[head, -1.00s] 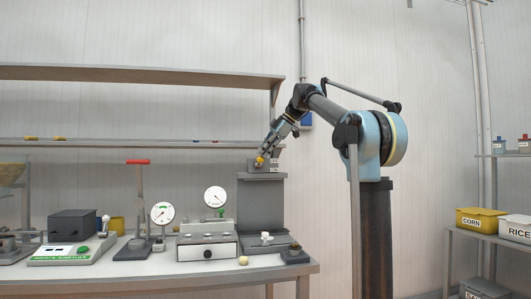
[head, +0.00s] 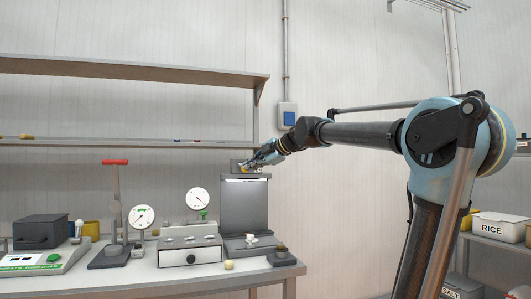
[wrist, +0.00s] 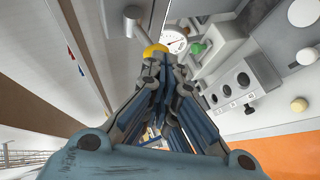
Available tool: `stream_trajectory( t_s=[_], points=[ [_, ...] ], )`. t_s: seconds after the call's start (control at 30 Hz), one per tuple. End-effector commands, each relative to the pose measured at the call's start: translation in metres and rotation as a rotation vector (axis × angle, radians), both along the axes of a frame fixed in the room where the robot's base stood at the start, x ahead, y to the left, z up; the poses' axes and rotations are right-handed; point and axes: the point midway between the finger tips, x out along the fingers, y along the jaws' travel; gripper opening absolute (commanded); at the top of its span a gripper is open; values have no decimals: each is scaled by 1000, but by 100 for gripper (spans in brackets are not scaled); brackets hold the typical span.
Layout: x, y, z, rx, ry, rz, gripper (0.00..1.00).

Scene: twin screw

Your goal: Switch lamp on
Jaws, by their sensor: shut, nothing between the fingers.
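The lamp is a grey upright stand (head: 243,205) at the right end of the bench, with a bright lit strip (head: 243,180) under its top hood. A small dark box (head: 237,165) sits on top of the hood. My gripper (head: 250,166) is at this box, just above the hood, and partly covers it. I cannot tell whether the fingers touch it.
On the bench are a box with knobs (head: 190,251), dial gauges (head: 142,216), a red-handled press (head: 115,215) and a scale (head: 30,263). A long shelf (head: 130,70) runs above. A switch box (head: 287,115) is on the wall. Crates (head: 497,226) stand at right.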

Motion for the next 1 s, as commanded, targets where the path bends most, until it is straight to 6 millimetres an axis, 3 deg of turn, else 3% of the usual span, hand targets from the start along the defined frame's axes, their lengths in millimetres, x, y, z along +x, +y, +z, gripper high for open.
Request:
stream_trajectory(
  t_s=[0.07, 1.0],
  points=[
    [-7, 14, -6, 10, -22, 21, 0],
    [-4, 11, 11, 8, -18, 15, 0]
  ],
)
